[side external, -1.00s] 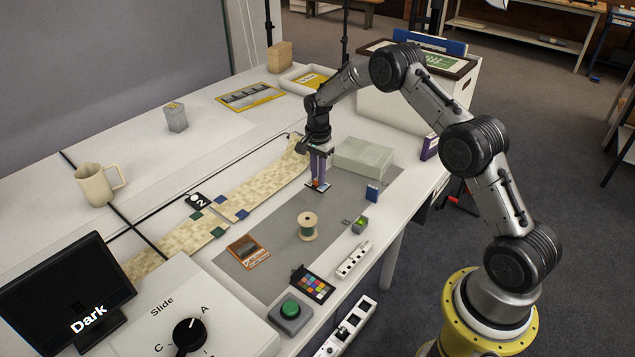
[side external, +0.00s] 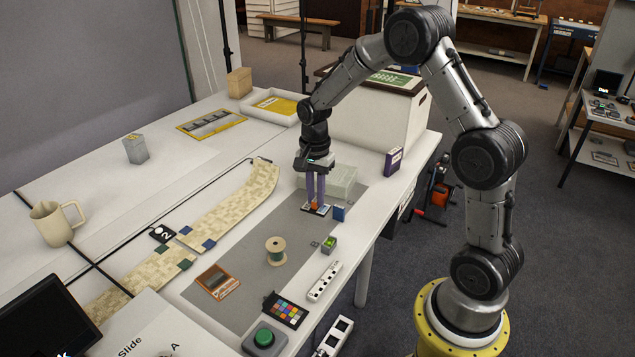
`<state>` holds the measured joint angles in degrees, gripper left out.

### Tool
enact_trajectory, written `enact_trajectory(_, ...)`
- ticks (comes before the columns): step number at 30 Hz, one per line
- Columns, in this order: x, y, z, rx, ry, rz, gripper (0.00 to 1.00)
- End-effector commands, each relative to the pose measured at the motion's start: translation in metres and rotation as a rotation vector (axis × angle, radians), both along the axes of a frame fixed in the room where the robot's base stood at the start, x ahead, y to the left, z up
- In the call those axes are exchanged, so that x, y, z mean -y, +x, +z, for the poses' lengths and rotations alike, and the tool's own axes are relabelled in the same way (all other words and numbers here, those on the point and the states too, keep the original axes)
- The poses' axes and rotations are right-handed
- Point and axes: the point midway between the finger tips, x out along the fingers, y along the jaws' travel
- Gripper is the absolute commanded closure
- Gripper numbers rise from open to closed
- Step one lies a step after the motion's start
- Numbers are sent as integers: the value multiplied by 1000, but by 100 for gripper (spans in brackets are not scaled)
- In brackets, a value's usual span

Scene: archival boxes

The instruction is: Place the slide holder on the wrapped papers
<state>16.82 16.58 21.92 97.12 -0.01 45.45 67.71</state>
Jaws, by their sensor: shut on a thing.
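My gripper (side external: 315,201) points straight down, its two purple fingers shut on a small flat slide holder (side external: 322,211). The holder is dark and pale with an orange part between the fingertips. It appears roughly level; I cannot tell how far above the grey mat it is. The wrapped papers (side external: 343,179) look like a pale grey-green block lying at the far end of the mat. My fingers stand in front of the block in this view and hide part of it. The holder overlaps nothing on the block's top.
A small blue box (side external: 338,214) stands just right of the holder. A wooden spool (side external: 275,251), a green-topped small box (side external: 328,244) and an orange-brown slide frame (side external: 217,282) are nearer. A large white box (side external: 375,118) stands behind; a purple box (side external: 393,161) is at right.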

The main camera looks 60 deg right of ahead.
Motion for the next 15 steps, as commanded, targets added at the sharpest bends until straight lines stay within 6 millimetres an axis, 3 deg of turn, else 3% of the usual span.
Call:
enact_trajectory(5, 32, -7, 19, -6, 6, 66, 100)
enact_trajectory(15, 127, -42, 50, 12, -4, -41, 100)
